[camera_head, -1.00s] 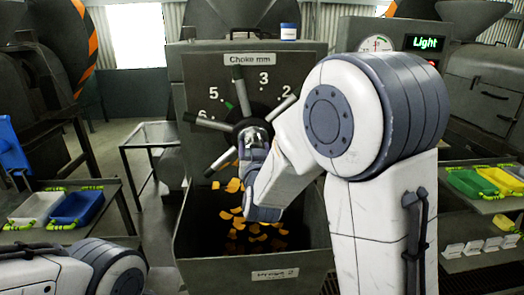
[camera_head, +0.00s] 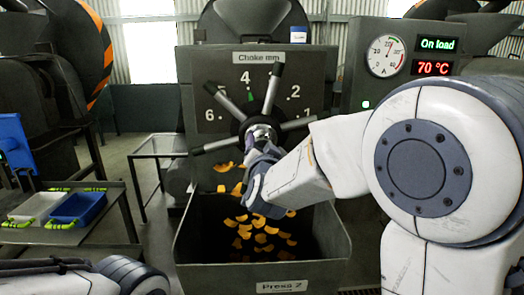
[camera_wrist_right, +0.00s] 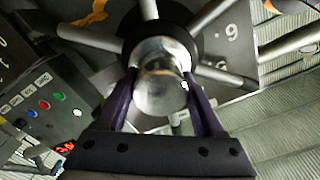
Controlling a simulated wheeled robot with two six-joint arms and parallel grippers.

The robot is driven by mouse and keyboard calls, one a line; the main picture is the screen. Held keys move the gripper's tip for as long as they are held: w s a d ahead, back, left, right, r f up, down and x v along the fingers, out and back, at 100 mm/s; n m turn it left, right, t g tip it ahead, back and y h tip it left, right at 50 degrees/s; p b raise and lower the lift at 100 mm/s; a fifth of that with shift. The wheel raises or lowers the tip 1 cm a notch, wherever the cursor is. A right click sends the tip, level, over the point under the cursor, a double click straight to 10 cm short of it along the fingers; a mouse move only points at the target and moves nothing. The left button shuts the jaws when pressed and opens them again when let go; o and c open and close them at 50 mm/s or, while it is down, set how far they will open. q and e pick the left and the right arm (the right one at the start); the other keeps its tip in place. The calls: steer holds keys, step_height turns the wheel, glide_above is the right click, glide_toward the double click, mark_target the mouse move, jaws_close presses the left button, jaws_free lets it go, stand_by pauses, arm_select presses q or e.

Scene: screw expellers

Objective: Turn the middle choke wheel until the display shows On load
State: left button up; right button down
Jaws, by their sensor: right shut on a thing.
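The middle choke wheel (camera_head: 272,92) is a dark hub with several spokes on the grey press front, below a "Choke mm" plate and a number dial. My right gripper (camera_head: 262,138) is at its hub; in the right wrist view the fingers (camera_wrist_right: 162,100) are shut on the round metal hub knob (camera_wrist_right: 160,85). The display (camera_head: 437,44) at the upper right reads "On load" in green, with "70 °C" in red below. A green mark on the dial is near 4. My left arm shows at the lower left; its gripper is out of view.
A bin (camera_head: 200,252) labelled "Press 2" holds orange flakes under the wheel. A side table (camera_head: 95,225) with a white tray and a blue tray (camera_head: 80,207) stands at the left. A round gauge (camera_head: 386,56) sits beside the display.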

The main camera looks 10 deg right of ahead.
jaws_free()
steer(key=shift+s, duration=0.1)
steer(key=shift+s+a, duration=0.15)
steer(key=shift+s, duration=0.2)
steer(key=s, duration=0.3)
steer(key=s+a+b, duration=0.1)
steer(key=s, duration=0.5)
steer(key=shift+s+a+b, duration=0.2)
steer(key=shift+a+b, duration=0.1)
steer(key=shift+a, duration=0.1)
